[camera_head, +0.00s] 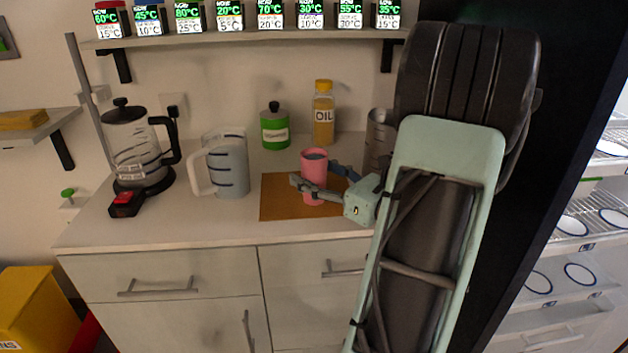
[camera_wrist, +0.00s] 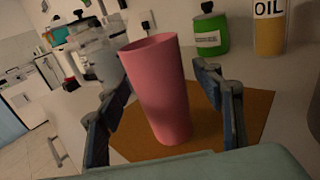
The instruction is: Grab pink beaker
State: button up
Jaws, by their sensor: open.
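The pink beaker (camera_head: 314,170) stands upright on an orange-brown mat (camera_head: 276,196) on the counter. It looks filled with something dark in the head view. My gripper (camera_head: 322,182) is at the beaker, with one finger in front of it and one behind it. In the wrist view the pink beaker (camera_wrist: 160,90) stands between the two fingers of my gripper (camera_wrist: 166,110).
A measuring jug (camera_head: 228,164) and a glass kettle (camera_head: 136,148) stand to the left on the counter. A green canister (camera_head: 275,129) and an oil bottle (camera_head: 323,118) stand behind. A shelf of displays (camera_head: 250,38) runs above.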

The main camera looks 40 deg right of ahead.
jog(key=shift+w, duration=0.1)
jog(key=shift+c, duration=0.4)
jog(key=c, duration=1.4)
jog(key=shift+r, duration=0.2)
notch_tip(320, 180, up, 28)
jog(key=p, duration=0.7)
jog(key=shift+f+p, duration=0.25)
jog(key=shift+p, duration=0.05)
jog(key=shift+r, duration=0.1)
